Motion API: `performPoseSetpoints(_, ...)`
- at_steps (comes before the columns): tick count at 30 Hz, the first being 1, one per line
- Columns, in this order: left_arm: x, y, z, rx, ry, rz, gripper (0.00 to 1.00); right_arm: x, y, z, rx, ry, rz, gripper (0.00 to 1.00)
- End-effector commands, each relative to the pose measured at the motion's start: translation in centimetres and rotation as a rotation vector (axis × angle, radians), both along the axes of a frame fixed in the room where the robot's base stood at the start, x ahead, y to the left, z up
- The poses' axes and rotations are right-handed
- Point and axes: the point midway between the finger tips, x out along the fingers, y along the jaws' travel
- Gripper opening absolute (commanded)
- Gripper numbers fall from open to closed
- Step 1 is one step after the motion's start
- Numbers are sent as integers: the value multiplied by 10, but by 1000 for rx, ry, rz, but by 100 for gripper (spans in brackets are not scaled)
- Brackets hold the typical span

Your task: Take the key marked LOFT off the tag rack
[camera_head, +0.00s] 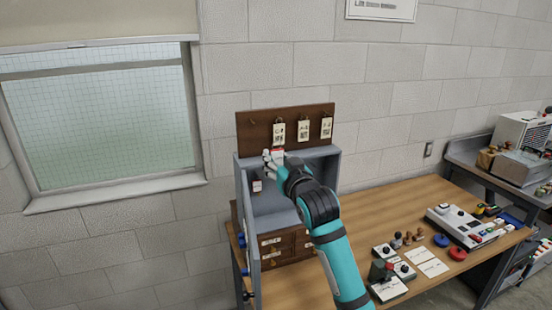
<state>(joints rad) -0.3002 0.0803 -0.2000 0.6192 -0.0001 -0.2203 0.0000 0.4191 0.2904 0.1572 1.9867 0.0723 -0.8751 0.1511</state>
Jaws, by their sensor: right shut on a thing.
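The tag rack (285,117) is a dark brown board on the wall above a grey cabinet. Three pale tags hang on it: a left one (279,132), a middle one (303,128) and a right one (326,127). Their lettering is too small to read. A hook at the board's far left looks bare. My right gripper (270,156) is just below the board, in front of the cabinet top. My left gripper is out of view.
The grey cabinet (243,215) has an open upper space, with a small tag (257,186) inside at left, and drawers below. A wooden table (375,205) holds stamps, cards and a grey device (457,226) at right. A window is at left.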

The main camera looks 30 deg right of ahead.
Motion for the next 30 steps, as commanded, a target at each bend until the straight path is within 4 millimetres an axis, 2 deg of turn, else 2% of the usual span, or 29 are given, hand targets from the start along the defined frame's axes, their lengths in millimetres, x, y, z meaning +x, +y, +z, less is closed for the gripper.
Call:
performPoseSetpoints(19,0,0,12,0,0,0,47,-52,11,1,0,1,0,8)
performPoseSetpoints(30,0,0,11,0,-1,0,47,-78,16,0,0,0,0,8)
